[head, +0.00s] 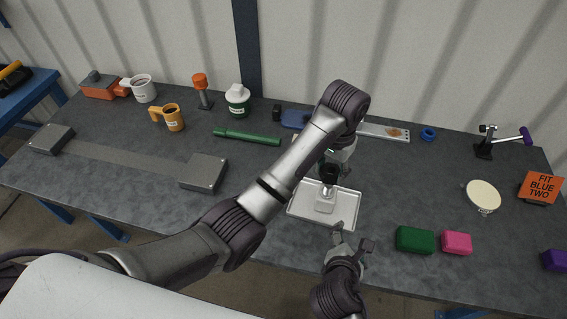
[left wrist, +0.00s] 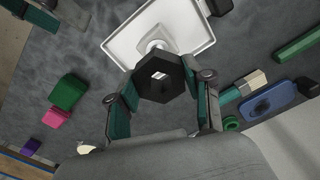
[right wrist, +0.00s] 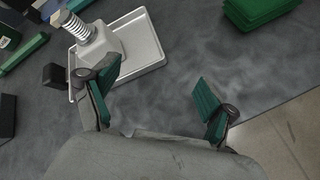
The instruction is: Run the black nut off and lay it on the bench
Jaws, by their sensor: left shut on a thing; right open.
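The black hexagonal nut (left wrist: 160,78) sits between the two fingers of my left gripper (left wrist: 163,92), which is shut on it. In the head view the nut (head: 329,173) is above a pale fitting (head: 325,201) in a light tray (head: 345,216). I cannot tell whether the nut still touches the thread. My right gripper (right wrist: 160,100) is open and empty, at the tray's near edge (head: 352,240).
Green (head: 415,239) and pink (head: 456,242) blocks lie right of the tray near the bench's front edge. Bare bench (head: 400,185) lies right of the tray.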

